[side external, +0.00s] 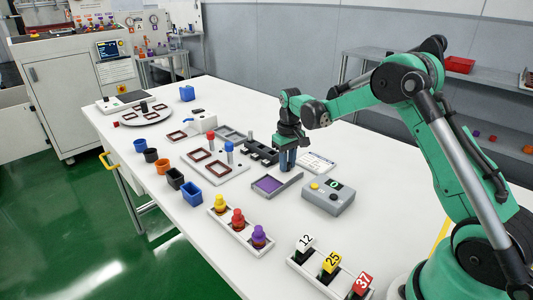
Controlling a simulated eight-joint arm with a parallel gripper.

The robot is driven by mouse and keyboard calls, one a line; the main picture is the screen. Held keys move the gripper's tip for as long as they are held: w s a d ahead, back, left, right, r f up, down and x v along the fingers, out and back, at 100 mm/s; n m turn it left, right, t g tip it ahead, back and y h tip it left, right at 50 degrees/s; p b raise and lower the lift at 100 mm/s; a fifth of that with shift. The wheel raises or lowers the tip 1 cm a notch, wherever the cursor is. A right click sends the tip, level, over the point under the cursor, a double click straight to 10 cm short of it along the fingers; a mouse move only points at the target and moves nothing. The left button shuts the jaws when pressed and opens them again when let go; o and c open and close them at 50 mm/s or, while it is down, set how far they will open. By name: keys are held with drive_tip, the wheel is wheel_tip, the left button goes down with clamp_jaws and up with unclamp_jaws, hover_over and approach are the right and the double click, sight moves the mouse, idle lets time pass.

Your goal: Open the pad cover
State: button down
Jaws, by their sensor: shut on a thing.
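The stamp pad (268,184) lies on the white table in the middle of the side external view, with its purple surface showing. A thin grey strip (290,184), which looks like the pad cover, runs along its right side, lifted off the purple surface. My gripper (287,168) points down at the far right corner of the pad. Its fingers are shut, seemingly on the far end of the cover. The exact contact is small and partly hidden by the fingers.
A grey box with a display (328,194) stands close at the right. A black holder (260,153) and a plate with red and blue posts (213,167) are at the left. A tray of colored stampers (240,232) stands in front.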

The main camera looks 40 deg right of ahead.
drive_tip(key=c, duration=0.7)
unclamp_jaws()
drive_tip(key=shift+r, duration=2.8)
drive_tip(key=shift+a+r, duration=0.2)
drive_tip(key=s+a+r+t, duration=0.3)
drive_tip(key=s+a+r, duration=0.2)
drive_tip(key=a+r, duration=0.2)
drive_tip(key=s+a+t, duration=0.1)
drive_tip(key=s+a, duration=0.1)
drive_tip(key=s, duration=0.1)
drive_tip(key=s+a+f+n+t, duration=0.1)
drive_tip(key=s+a, duration=0.1)
drive_tip(key=s, duration=0.1)
drive_tip(key=s+a+t, duration=0.2)
drive_tip(key=s, duration=0.1)
drive_tip(key=shift+s+a+f+n, duration=0.1)
drive_tip(key=shift+f+n, duration=0.2)
drive_tip(key=shift+n, duration=0.1)
